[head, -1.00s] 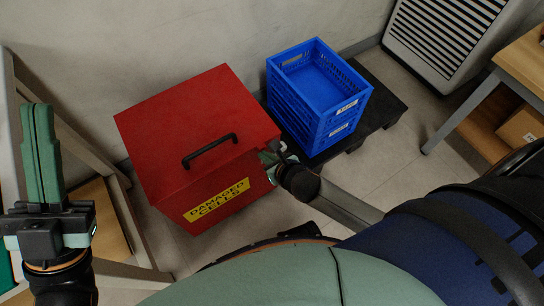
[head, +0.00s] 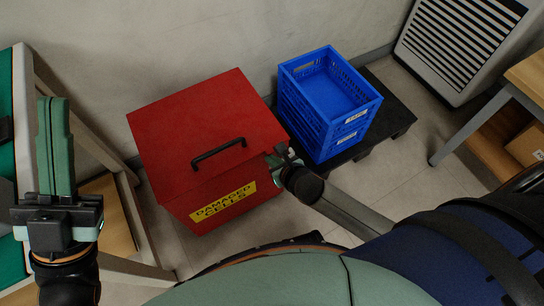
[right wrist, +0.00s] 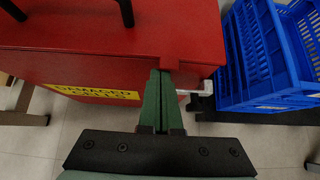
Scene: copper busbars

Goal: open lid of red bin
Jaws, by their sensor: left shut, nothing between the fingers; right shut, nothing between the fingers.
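The red bin (head: 178,208) stands on the floor against the wall, with a yellow "DAMAGED CELLS" label on its front. Its red lid (head: 200,115) is down and carries a black handle (head: 218,150). My right gripper (head: 273,158) is at the bin's right front corner, by the lid edge. In the right wrist view its green fingers (right wrist: 163,75) are shut with their tips at the lid's edge; I cannot tell whether they touch it. The bin also shows there (right wrist: 120,62). My left gripper (head: 57,105) is shut and empty, pointing up at the far left, away from the bin.
Blue stacked crates (head: 325,105) stand on a black pallet (head: 395,115) right of the bin. A wooden-framed table (head: 115,190) is at the left. A grey vent unit (head: 460,45) and a desk (head: 525,75) are at the right. Floor is free between crates and desk.

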